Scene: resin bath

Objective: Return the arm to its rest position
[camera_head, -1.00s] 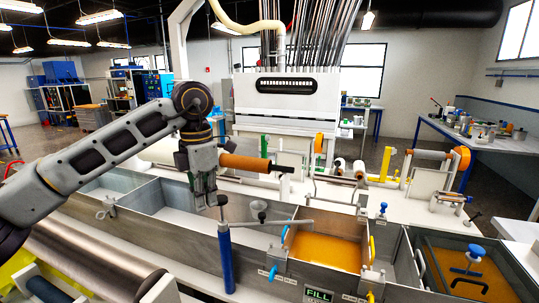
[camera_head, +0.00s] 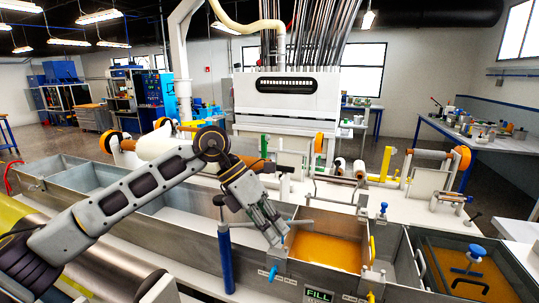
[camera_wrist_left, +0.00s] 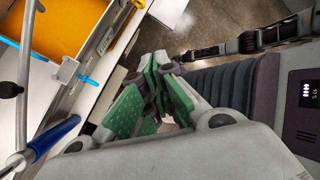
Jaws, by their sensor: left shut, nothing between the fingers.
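My left arm reaches in from the left in the head view. Its gripper (camera_head: 274,233) points down and to the right, over the front wall of the metal bath, just left of the compartment with orange resin (camera_head: 325,250). In the left wrist view the green-padded fingers (camera_wrist_left: 160,112) are shut with nothing between them. The orange resin (camera_wrist_left: 70,22) shows at the top left there. My right gripper is in neither view.
A blue-handled post (camera_head: 226,258) stands left of the gripper; it also shows in the wrist view (camera_wrist_left: 52,138). A T-handled lid (camera_head: 470,268) lies at the right. Rollers (camera_head: 155,143) stand behind the bath. A side table (camera_head: 480,139) is at the back right.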

